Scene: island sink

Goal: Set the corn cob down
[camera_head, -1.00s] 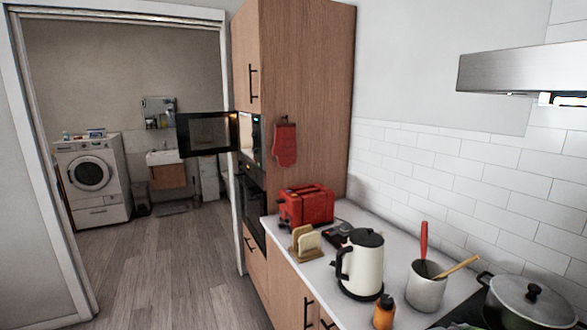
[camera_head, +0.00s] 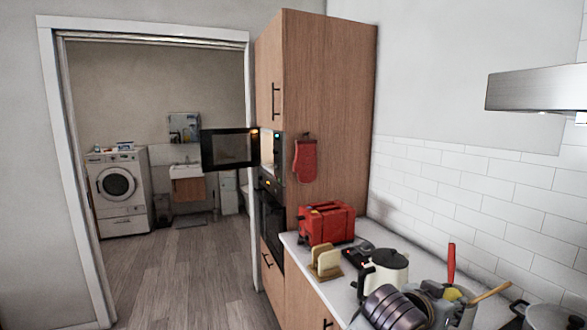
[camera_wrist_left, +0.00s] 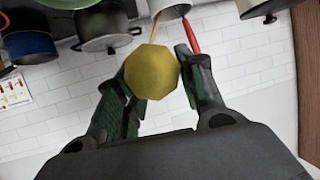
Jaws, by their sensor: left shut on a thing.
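The yellow corn cob (camera_wrist_left: 152,75) shows end-on in the left wrist view, between the two fingers of my left gripper (camera_wrist_left: 158,68). The fingers are shut on it from both sides. In the head view a small yellow part of the corn cob (camera_head: 453,294) shows at the tip of my left gripper (camera_head: 443,291). There it overlaps the grey utensil pot, over the counter (camera_head: 296,242). Whether the cob touches anything below cannot be told. My right gripper is in neither view.
The utensil pot (camera_head: 465,316) holds a red-handled tool and a wooden spoon. A white kettle (camera_head: 385,272), bread slices in a rack (camera_head: 325,263) and a red toaster (camera_head: 327,223) stand farther back. A lidded pot (camera_head: 553,317) is at the right. The microwave door (camera_head: 228,148) hangs open.

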